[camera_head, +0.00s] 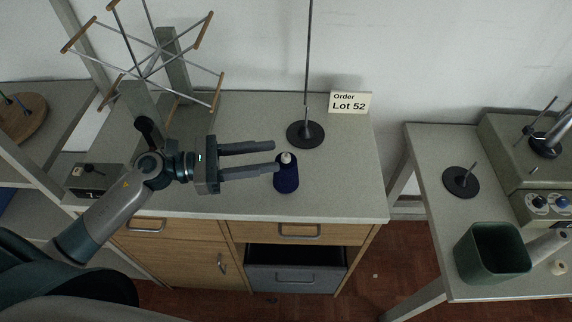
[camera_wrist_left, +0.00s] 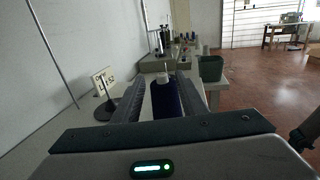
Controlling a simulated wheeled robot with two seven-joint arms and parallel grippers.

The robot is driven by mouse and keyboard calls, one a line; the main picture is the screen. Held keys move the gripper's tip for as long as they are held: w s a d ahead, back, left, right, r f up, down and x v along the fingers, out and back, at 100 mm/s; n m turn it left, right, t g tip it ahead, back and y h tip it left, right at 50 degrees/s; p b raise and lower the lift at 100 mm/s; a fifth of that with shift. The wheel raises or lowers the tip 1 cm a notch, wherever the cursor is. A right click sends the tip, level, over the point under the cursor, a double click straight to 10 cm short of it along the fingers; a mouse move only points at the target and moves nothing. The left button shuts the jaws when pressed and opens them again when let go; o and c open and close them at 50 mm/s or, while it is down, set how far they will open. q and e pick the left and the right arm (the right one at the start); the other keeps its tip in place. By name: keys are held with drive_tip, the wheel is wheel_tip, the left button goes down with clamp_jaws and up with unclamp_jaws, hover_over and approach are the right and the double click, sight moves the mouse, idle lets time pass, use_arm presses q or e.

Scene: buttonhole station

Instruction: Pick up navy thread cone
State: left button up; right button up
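The navy thread cone (camera_head: 286,176) stands upright on the grey worktop near its front edge, with a pale tip on top. My left gripper (camera_head: 276,157) reaches in from the left, its two fingers apart and pointing at the cone. In the head view the fingertips reach the cone's left side. In the left wrist view the navy cone (camera_wrist_left: 166,98) shows between the two open fingers (camera_wrist_left: 165,92); I cannot tell whether either finger touches it.
A skein winder (camera_head: 146,75) is at the back left. An open drawer (camera_head: 296,275) is below. A green bin (camera_head: 492,253) sits on the right table.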

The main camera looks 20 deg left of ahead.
sight(285, 155)
use_arm(q)
drive_tip(key=x, duration=0.1)
drive_tip(key=p+x, duration=0.1)
drive_tip(key=shift+w+d+r, duration=0.2)
drive_tip(key=shift+d, duration=0.15)
drive_tip(key=shift+w+d+f, duration=0.2)
drive_tip(key=shift+w+d, duration=0.05)
drive_tip(key=shift+d, duration=0.25)
drive_tip(key=shift+d+p, duration=0.1)
drive_tip(key=shift+p, duration=0.25)
drive_tip(key=shift+w+d+r+p, duration=0.1)
drive_tip(key=shift+w+d+p, duration=0.1)
drive_tip(key=shift+d+p, duration=0.3)
drive_tip(key=p+x, duration=0.1)
drive_tip(key=x, duration=0.1)
drive_tip(key=p+x, duration=0.1)
drive_tip(key=x, duration=0.1)
drive_tip(key=shift+f+p, duration=0.35)
drive_tip(key=shift+s, duration=0.1)
clamp_jaws()
